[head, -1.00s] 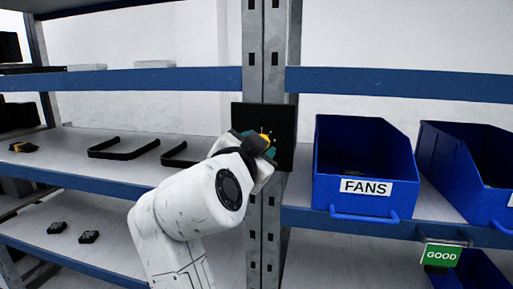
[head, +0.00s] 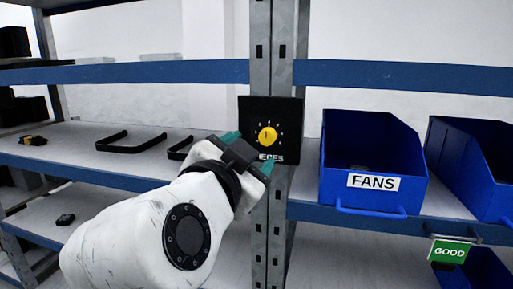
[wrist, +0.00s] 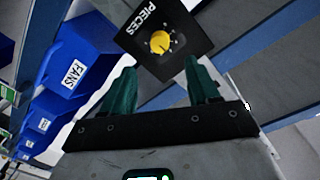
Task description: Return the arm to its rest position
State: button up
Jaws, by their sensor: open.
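My gripper (head: 250,150) is open and empty, with its teal fingers apart, at the middle of the head view. It is in front of the shelf post, just below and left of a yellow dial (head: 267,136) on a black panel (head: 290,112). The panel carries partly hidden lettering in the head view; the wrist view reads PIECES. In the wrist view the open fingers (wrist: 162,88) stand either side, with the dial (wrist: 160,42) beyond them and a gap between. My white arm reaches up from the bottom left.
A blue bin labelled FANS (head: 372,150) stands on the right shelf, with another blue bin (head: 465,165) beside it. A green GOOD sign (head: 449,252) hangs below. Black handles (head: 120,143) lie on the left shelf. The grey shelf post (head: 275,230) is close to my gripper.

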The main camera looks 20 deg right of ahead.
jog(key=shift+v, duration=0.95)
jog(key=s+d+f+n+g+y+p, duration=0.2)
jog(key=d+f+n+g+p, duration=0.3)
jog(key=f, duration=0.7)
jog(key=s+d+f+n+y+p, duration=0.1)
jog(key=s+d+f+n+y, duration=0.15)
jog(key=d+f, duration=0.75)
jog(key=s+f+n+g+y+p, duration=0.2)
jog(key=s+f+n+g+y, duration=0.1)
jog(key=s+f, duration=0.6)
jog(key=s+f+n+g+y+p, duration=0.3)
jog(key=s+f, duration=0.6)
jog(key=s, duration=0.7)
jog(key=shift+s+a+f+g+p, duration=0.2)
jog(key=shift+s+f+g+p, duration=0.1)
jog(key=shift+g, duration=0.5)
jog(key=shift+n, duration=0.25)
